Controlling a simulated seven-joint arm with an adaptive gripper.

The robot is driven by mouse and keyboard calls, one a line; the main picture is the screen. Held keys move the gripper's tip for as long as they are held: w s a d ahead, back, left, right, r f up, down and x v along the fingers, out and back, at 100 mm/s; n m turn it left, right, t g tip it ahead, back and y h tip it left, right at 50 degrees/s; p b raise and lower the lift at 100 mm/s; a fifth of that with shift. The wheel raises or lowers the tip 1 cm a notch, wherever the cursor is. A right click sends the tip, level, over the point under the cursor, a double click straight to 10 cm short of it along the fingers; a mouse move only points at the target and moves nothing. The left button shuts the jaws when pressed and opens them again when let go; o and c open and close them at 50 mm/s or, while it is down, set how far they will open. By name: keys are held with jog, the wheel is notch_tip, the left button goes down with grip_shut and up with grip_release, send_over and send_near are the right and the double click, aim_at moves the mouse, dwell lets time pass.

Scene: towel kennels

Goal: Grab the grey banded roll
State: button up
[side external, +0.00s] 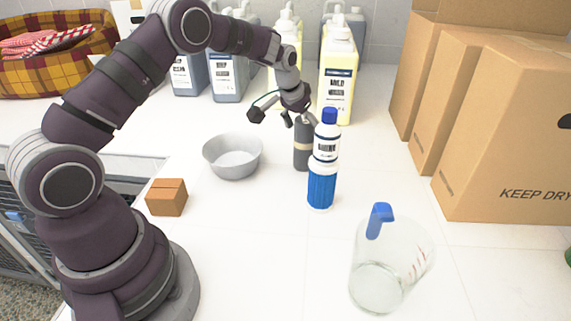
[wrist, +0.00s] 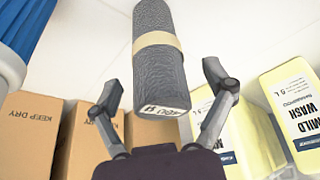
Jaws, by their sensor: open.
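The grey banded roll (side external: 302,150) stands upright on the white counter, just behind and left of the blue and white bottle. It is dark grey with a beige band. In the wrist view the roll (wrist: 158,62) fills the upper middle, with a printed label on its end. My gripper (side external: 301,121) is at the roll's upper part in the side view. In the wrist view my gripper (wrist: 167,95) is open, one finger on each side of the roll's labelled end, with a gap visible on both sides. The roll's top is partly hidden by my gripper in the side view.
The blue and white bottle (side external: 325,150) stands close beside the roll. A grey metal bowl (side external: 233,160) is to the left, a brown block (side external: 166,197) nearer me. A clear jug (side external: 388,270) is in front. Yellow jugs (side external: 338,75) stand behind; cardboard boxes (side external: 500,130) stand right.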

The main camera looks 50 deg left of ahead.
jog(key=shift+w+f, duration=0.15)
jog(key=shift+f, duration=0.25)
jog(key=c, duration=1.3)
jog(key=shift+r, duration=0.1)
